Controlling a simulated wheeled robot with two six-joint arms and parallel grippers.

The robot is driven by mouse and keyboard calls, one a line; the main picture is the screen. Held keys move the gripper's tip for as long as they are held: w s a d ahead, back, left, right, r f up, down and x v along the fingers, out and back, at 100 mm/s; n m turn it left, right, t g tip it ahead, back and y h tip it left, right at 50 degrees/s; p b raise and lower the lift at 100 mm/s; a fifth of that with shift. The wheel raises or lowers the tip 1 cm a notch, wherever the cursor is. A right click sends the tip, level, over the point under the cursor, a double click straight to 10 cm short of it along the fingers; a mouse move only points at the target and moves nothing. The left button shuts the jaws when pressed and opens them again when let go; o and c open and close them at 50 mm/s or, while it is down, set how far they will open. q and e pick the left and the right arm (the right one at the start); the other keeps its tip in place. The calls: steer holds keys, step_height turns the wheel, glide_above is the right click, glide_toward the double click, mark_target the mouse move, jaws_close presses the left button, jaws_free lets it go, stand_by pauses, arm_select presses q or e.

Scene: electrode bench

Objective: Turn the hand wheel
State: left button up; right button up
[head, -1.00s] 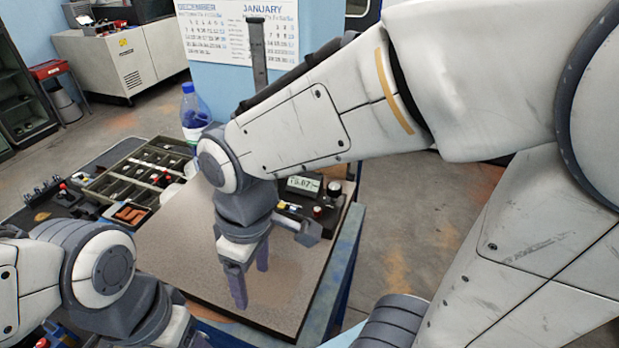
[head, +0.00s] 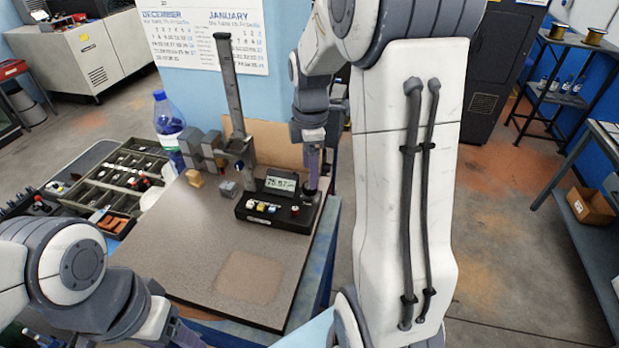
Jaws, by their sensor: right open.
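A measuring stand with a tall upright column (head: 229,90) stands at the back of the stone plate (head: 180,255). Its dark base box (head: 262,212) has a lit digital readout (head: 281,184) and several coloured buttons. My right gripper (head: 312,180) points down at the right end of this box, close above or around a dark round part (head: 311,196) there. This may be the hand wheel, but the fingers partly cover it and I cannot tell whether they touch it. The right jaws are open. My left arm is at the lower left, with its fingers out of sight.
Grey blocks (head: 200,148) and a small wooden block (head: 194,178) are left of the column. A parts tray (head: 125,180) and a water bottle (head: 167,125) stand further left. The front of the plate is clear.

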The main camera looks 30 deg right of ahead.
mark_target(310, 192)
steer(key=shift+f+p, duration=0.35)
steer(key=shift+f, duration=1.9)
jaws_close()
steer(key=shift+m, duration=0.4)
